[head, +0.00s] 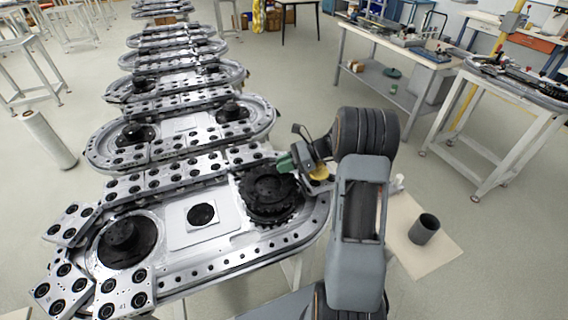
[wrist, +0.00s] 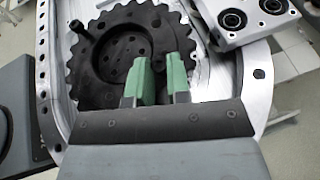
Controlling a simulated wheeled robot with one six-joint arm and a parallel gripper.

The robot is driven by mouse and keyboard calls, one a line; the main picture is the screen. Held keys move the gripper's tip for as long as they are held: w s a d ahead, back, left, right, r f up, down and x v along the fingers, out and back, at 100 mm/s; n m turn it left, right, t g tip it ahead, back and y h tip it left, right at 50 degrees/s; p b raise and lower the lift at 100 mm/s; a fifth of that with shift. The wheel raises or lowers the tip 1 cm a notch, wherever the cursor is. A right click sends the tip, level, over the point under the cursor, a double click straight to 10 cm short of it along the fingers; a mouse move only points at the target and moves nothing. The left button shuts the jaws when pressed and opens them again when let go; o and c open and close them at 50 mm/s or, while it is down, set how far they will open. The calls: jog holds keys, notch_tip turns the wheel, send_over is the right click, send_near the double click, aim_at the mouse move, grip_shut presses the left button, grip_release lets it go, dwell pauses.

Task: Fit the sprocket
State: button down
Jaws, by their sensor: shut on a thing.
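The black toothed sprocket (head: 265,200) lies flat, or nearly so, at the right end of the nearest ring track (head: 285,255). Its teeth, round holes and one upright peg at the upper left show in the wrist view (wrist: 110,45). My gripper (head: 288,163) reaches in from the right over the sprocket's far edge. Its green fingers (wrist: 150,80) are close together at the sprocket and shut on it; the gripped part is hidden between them. Whether the sprocket sits fully down on its seat cannot be told.
A black hub (head: 124,242) stands at the track's left end, and a pale square plate with a black disc (head: 201,214) lies between. Carriage plates (head: 72,225) line the track's far and left sides. More tracks stand behind. A black cup (head: 424,229) is at the right.

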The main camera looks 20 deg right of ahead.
jog(key=shift+f, duration=0.25)
jog(key=shift+r, duration=0.15)
jog(key=shift+r+p, duration=0.7)
jog(key=shift+r, duration=0.05)
jog(key=shift+p, duration=0.4)
dwell(1.8)
jog(key=shift+f+b, duration=0.55)
jog(key=shift+f, duration=0.35)
dwell(0.4)
jog(key=c, duration=1)
grip_release()
jog(key=shift+s+f, duration=0.1)
jog(key=shift+f, duration=0.05)
